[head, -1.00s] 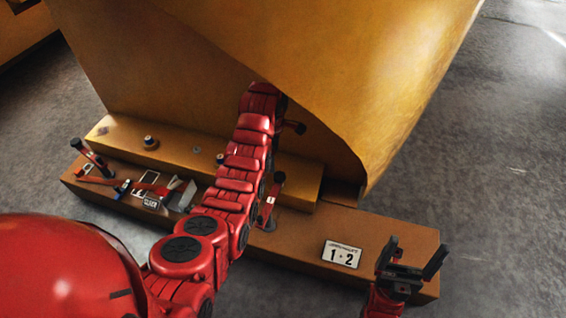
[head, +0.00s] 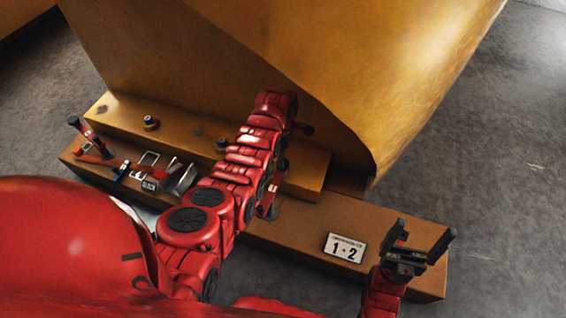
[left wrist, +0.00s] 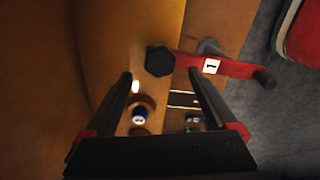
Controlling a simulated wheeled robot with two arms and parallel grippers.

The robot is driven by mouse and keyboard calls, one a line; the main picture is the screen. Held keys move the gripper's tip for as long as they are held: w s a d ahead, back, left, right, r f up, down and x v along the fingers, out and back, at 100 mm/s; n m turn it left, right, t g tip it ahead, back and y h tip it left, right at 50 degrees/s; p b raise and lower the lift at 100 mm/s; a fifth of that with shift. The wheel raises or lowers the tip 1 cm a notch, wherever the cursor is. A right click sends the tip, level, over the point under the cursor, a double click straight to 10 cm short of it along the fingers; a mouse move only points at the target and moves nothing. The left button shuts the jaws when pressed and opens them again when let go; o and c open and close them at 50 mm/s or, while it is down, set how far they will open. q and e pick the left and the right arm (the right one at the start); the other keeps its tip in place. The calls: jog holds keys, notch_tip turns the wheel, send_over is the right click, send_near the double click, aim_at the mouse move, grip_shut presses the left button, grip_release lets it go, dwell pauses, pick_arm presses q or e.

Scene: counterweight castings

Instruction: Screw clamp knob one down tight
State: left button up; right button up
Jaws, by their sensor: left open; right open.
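Clamp one's red arm (left wrist: 233,67), with a white "1" label, reaches in from the right of the left wrist view. Its black hexagonal knob (left wrist: 159,60) is at the arm's left end. My left gripper (left wrist: 160,74) is open; the knob shows between and just beyond its fingertips, with no visible grip. In the head view my red left arm hides the left gripper and the knob; a labelled red piece (head: 271,190) shows beside the arm. My right gripper (head: 426,232) is open and empty over the base's right end.
A large yellow casting (head: 250,60) rises behind the ledge. A second red clamp (head: 95,158), a metal block and small parts lie at the base's left. A "1 • 2" plate (head: 345,248) is on the base. A blue-topped bolt (left wrist: 139,116) shows between the left fingers.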

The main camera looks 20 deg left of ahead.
pick_arm(q)
jog(key=shift+f+b, duration=0.9)
jog(key=shift+f, duration=1.5)
jog(key=c, duration=1.4)
